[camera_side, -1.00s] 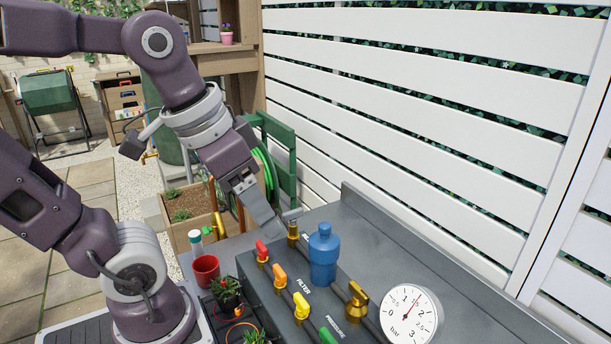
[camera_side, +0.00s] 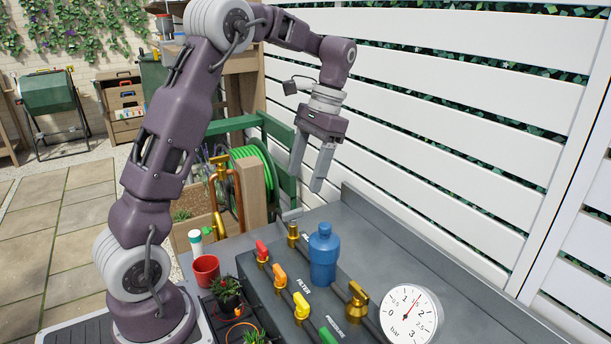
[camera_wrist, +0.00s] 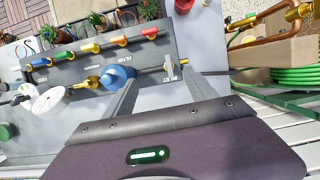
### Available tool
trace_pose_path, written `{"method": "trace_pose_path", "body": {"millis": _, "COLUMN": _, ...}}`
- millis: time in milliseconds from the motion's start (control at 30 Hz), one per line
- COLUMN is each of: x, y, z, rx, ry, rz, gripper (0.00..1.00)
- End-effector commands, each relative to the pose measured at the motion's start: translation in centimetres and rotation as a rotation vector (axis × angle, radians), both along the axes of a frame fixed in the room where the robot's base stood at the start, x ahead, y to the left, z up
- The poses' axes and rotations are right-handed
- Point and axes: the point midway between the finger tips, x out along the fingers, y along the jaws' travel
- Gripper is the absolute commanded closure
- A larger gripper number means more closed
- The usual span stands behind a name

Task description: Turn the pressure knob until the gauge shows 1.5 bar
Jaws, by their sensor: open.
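The pressure gauge (camera_side: 408,315) is a white round dial at the right front of the bench; its red needle points at about the 1.5 mark. It also shows in the wrist view (camera_wrist: 51,104). The brass knob (camera_side: 357,297) stands just left of the gauge, near the PRESSURE label; in the wrist view it is the gold piece (camera_wrist: 92,82) beside the blue filter. My gripper (camera_side: 305,183) is open and empty, high above the bench's back end and well apart from the knob. Its two fingers (camera_wrist: 152,82) show spread in the wrist view.
A blue filter bottle (camera_side: 323,255) stands between the knob and a brass inlet fitting (camera_side: 293,235). Red, orange, yellow and green valve handles (camera_side: 279,275) line the front. A red cup (camera_side: 206,270) and potted plants sit left. A white slatted fence (camera_side: 430,130) stands behind.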

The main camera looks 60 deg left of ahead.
Motion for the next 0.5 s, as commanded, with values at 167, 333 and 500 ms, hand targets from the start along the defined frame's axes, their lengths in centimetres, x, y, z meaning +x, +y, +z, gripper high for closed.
{"method": "trace_pose_path", "body": {"millis": 167, "x": 0.9, "y": 1.6, "z": -2.0, "rx": -0.012, "ry": 0.069, "rz": 0.002, "gripper": 0.35}}
{"method": "trace_pose_path", "body": {"millis": 333, "x": 1.0, "y": 2.1, "z": -2.5, "rx": -0.016, "ry": 0.087, "rz": 0.001, "gripper": 0.35}}
{"method": "trace_pose_path", "body": {"millis": 500, "x": 1.0, "y": 2.1, "z": -2.5, "rx": -0.015, "ry": 0.086, "rz": 0.0, "gripper": 0.35}}
